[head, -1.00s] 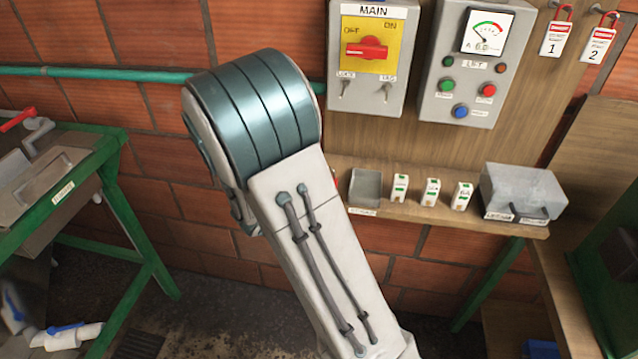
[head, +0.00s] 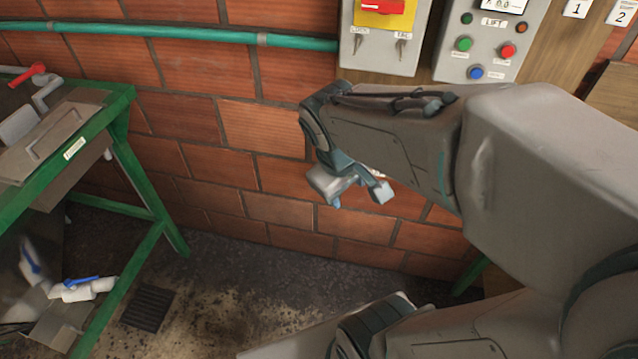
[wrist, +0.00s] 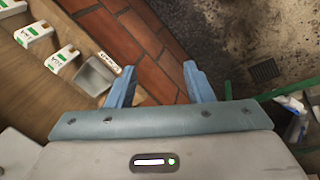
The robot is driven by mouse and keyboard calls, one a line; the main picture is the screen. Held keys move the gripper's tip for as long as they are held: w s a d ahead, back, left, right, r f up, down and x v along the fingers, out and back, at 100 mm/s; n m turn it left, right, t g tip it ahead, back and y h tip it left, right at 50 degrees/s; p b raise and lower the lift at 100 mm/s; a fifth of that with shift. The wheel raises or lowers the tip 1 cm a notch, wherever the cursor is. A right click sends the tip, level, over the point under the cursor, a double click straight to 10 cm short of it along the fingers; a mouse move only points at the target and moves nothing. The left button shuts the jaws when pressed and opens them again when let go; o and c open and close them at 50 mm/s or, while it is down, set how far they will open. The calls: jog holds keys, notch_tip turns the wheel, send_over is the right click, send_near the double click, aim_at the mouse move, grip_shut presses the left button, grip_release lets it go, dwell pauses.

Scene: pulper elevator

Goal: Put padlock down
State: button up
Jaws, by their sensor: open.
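My gripper (head: 360,197) is open in front of the brick wall, below the switch boxes. In the wrist view its two blue fingers stand apart, with nothing between them (wrist: 161,83). I cannot make out a padlock in any current view. A small grey tray (wrist: 97,75) with a label beside it sits on the wooden shelf (wrist: 65,92), just left of the left finger. The tray looks empty. My arm hides the shelf and tray in the head view.
The main switch box (head: 383,45) and lift control box (head: 483,55) hang above my gripper. White breakers (wrist: 62,60) line the shelf. The floor between is clear, with a drain grate (head: 147,307).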

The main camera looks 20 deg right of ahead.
jog(key=s+a+r+m+y, duration=0.1)
jog(key=a+r+m+t+y, duration=0.1)
jog(key=a, duration=0.1)
jog(key=s+a+m, duration=0.1)
jog(key=m, duration=0.1)
jog(key=shift+s+a+r+t+y, duration=0.2)
jog(key=shift+s+r+t+y, duration=0.1)
jog(key=shift+r+y, duration=0.1)
jog(key=shift+a, duration=0.6)
dwell(0.3)
